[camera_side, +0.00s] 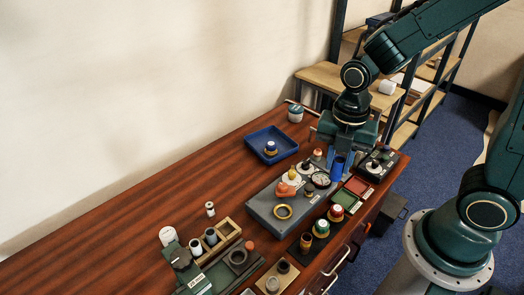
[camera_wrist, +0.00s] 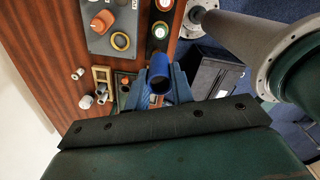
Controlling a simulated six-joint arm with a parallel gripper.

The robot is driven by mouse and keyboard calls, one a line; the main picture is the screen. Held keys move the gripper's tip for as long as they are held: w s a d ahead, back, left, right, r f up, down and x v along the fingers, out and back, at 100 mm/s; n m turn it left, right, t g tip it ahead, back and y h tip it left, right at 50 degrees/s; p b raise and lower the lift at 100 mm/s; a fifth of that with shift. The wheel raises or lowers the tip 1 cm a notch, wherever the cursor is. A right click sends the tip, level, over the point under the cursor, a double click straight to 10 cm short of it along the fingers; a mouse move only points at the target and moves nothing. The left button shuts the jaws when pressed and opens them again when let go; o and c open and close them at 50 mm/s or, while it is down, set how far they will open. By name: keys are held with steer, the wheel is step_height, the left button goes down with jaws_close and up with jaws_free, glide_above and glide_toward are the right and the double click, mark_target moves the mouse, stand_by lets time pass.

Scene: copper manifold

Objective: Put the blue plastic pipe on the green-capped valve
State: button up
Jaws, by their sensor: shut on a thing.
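My gripper (camera_side: 340,160) is shut on the blue plastic pipe (camera_side: 337,169), held above the right end of the grey manifold block (camera_side: 262,209). In the wrist view the pipe (camera_wrist: 158,70) sits between the blue fingers (camera_wrist: 160,90), its dark open end towards the camera. The green-capped valve (camera_side: 321,227) stands upright on a dark base in front of the manifold block, apart from the pipe; it also shows in the wrist view (camera_wrist: 160,31). A red-capped valve (camera_side: 336,212) stands beside it.
The manifold block carries an orange knob (camera_side: 286,190), a yellow ring (camera_side: 282,212) and a gauge (camera_side: 321,179). A brown-yellow cylinder (camera_side: 306,241) stands left of the green-capped valve. A blue tray (camera_side: 284,135) lies behind.

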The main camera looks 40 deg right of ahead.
step_height(320, 180, down, 14)
steer(key=shift+f, duration=0.1)
stand_by(0.7)
steer(key=shift+f, duration=1.75)
steer(key=shift+f, duration=0.1)
steer(key=o, duration=1)
steer(key=shift+c, duration=0.2)
step_height(320, 180, up, 12)
